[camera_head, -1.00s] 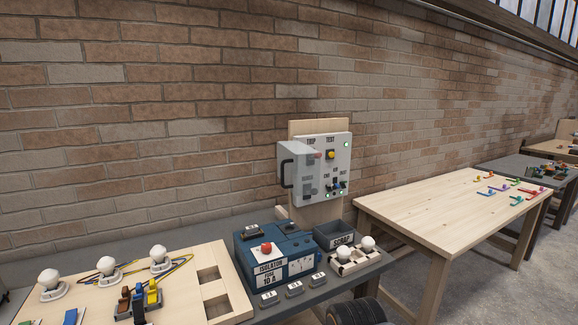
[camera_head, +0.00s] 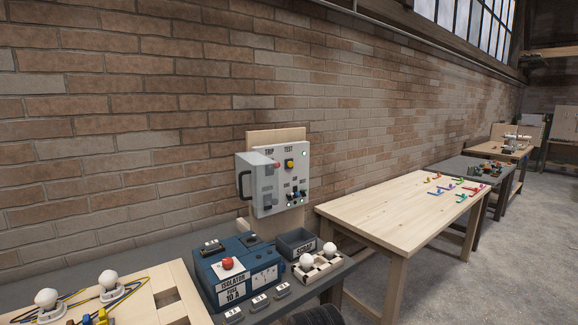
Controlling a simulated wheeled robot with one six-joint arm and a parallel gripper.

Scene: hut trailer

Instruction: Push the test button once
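The test button (camera_head: 289,163) is a yellow button under the word TEST on a light grey control panel (camera_head: 299,179). The panel is fixed to an upright wooden board at the back of the dark grey bench. Small switches (camera_head: 295,195) and green lights sit lower right, with another green light at top right. My gripper is not in view.
A blue isolator box (camera_head: 207,273) with a red knob stands in front of the panel. A SCRAP bin (camera_head: 297,243) and a holder with white bulbs (camera_head: 333,264) are beside it. A wooden table (camera_head: 380,209) with coloured pieces stands to the right. Open floor (camera_head: 510,240) lies beyond.

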